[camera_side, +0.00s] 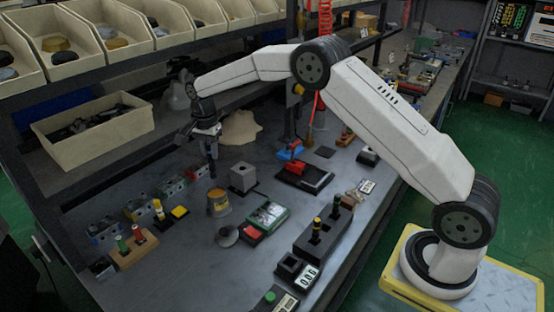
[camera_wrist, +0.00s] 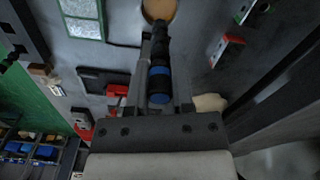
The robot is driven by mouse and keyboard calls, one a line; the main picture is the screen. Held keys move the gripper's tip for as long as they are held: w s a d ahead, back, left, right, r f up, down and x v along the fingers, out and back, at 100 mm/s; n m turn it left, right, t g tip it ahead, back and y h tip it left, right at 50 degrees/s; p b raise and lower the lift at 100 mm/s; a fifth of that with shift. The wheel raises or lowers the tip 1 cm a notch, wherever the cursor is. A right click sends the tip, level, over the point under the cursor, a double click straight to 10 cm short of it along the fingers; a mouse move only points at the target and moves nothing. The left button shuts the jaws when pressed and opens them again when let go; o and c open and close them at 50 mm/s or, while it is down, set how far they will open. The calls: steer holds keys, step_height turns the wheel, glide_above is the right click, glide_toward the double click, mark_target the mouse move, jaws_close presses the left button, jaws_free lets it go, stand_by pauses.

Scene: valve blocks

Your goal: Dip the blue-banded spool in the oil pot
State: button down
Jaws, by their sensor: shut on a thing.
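My gripper (camera_side: 211,150) is shut on the blue-banded spool (camera_wrist: 160,82), a dark rod with blue bands. In the wrist view the spool lies between the two fingers of my gripper (camera_wrist: 162,70). In the side view the held spool is small and dark, and its bands cannot be made out. The oil pot (camera_side: 217,206), a small brass-coloured pot, stands on the bench below the gripper, with a clear gap between. Its round amber top (camera_wrist: 158,10) shows at the top edge of the wrist view, beyond the spool's far end.
A grey block (camera_side: 243,177) stands right of the pot. A round dark dish (camera_side: 228,236) and a green-framed tray (camera_side: 268,216) lie in front. A wooden block (camera_side: 133,250) holds red and green ones.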

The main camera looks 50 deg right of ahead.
mark_target(214, 177)
steer(key=shift+f, duration=0.25)
steer(key=shift+f, duration=5.5)
steer(key=shift+r, duration=0.1)
steer(key=shift+r, duration=3.65)
steer(key=shift+r, duration=0.15)
steer(key=shift+r, duration=1.35)
